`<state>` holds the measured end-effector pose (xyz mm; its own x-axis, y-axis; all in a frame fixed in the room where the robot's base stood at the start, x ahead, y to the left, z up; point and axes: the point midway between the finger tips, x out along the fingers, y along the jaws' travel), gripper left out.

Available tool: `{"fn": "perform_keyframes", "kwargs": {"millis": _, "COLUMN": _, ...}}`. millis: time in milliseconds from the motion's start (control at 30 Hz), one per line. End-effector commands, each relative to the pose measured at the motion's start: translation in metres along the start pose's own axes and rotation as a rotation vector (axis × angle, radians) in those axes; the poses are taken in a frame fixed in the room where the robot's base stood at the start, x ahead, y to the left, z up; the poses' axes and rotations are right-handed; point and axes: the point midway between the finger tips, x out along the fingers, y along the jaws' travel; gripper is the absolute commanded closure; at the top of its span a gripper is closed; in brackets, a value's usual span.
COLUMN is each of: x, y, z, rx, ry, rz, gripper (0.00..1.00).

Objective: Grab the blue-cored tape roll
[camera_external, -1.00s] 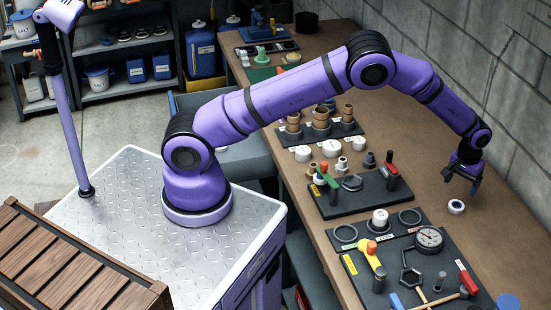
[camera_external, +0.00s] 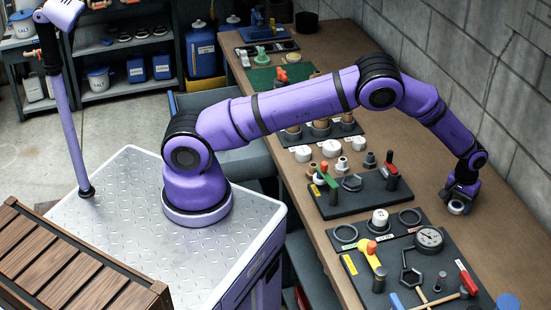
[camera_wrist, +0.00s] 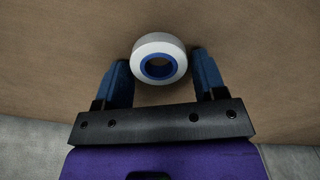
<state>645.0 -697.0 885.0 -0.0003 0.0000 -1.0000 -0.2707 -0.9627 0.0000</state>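The tape roll (camera_wrist: 143,69) is white with a blue core and lies flat on the bench. In the outside view the tape roll (camera_external: 456,207) sits at the right side of the bench, partly hidden by my gripper (camera_external: 458,198). In the wrist view my gripper (camera_wrist: 160,75) is open, with one blue finger on each side of the roll. The roll's far edge extends past the fingertips in that view.
The brown bench top (camera_external: 490,245) is bare around the roll, with a block wall (camera_external: 500,120) to the right. Left of it are a dark tool board (camera_external: 360,200) and another with a dial gauge (camera_external: 429,238). A blue round cap (camera_external: 507,301) is at the front.

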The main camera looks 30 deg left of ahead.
Motion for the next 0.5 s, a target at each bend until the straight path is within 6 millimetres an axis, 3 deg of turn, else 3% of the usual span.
{"fn": "perform_keyframes", "kwargs": {"millis": 33, "x": -0.0001, "y": 0.0000, "z": 0.0000, "rx": 0.000, "ry": 0.000, "rz": 0.000, "gripper": 0.48}}
{"fn": "perform_keyframes", "kwargs": {"millis": 133, "x": -0.0002, "y": 0.0000, "z": 0.0000, "rx": 0.000, "ry": 0.000, "rz": 0.000, "gripper": 0.70}}
{"fn": "perform_keyframes", "kwargs": {"millis": 500, "x": -0.0028, "y": 0.0001, "z": -0.0001, "rx": 0.000, "ry": 0.000, "rz": 0.000, "gripper": 0.70}}
